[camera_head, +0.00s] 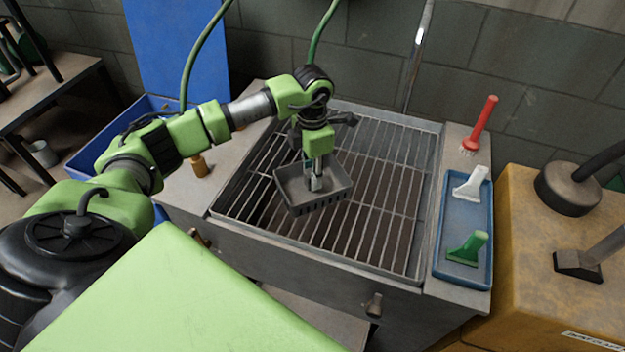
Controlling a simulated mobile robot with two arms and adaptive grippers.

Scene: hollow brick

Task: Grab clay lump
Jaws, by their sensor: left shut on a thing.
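My left gripper (316,184) points straight down into a small grey slotted basket (327,203) over the metal grate (385,190). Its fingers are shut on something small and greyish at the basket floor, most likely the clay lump. The fingertips and the basket walls hide most of it, so its shape is not clear. I cannot tell whether the basket rests on the grate or is raised a little. My right gripper is not in view.
A blue tray (437,262) with a white brush (470,184) and a green brush (467,248) lies right of the grate. A red-handled brush (482,122) is behind it. A wooden-coloured peg (199,165) stands left. The grate around the basket is clear.

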